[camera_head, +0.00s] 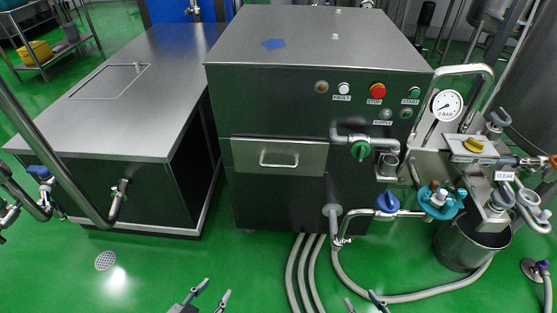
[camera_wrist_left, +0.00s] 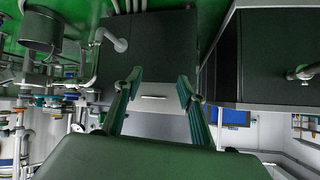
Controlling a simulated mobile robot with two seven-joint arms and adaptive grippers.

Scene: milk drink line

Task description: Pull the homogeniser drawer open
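The homogeniser (camera_head: 300,100) is a large dark cabinet with a grey top, in the middle of the head view. Its drawer (camera_head: 245,147) has a pale metal front, looks flush with the cabinet, and carries a bar handle (camera_head: 279,160). The handle also shows in the left wrist view (camera_wrist_left: 153,97), between the fingers but beyond them. My left gripper (camera_head: 213,290) is open and empty, low in front of the cabinet and apart from the handle; its spread fingers fill the middle of the wrist view (camera_wrist_left: 159,80). My right gripper (camera_head: 360,299) is open at the bottom edge, further right.
Pipes with a green valve (camera_head: 360,150) and a blue valve (camera_head: 387,202) stick out right of the drawer. Grey hoses (camera_head: 303,270) run on the floor below. A steel bench (camera_head: 150,80) stands left. A bucket (camera_head: 470,245) stands right.

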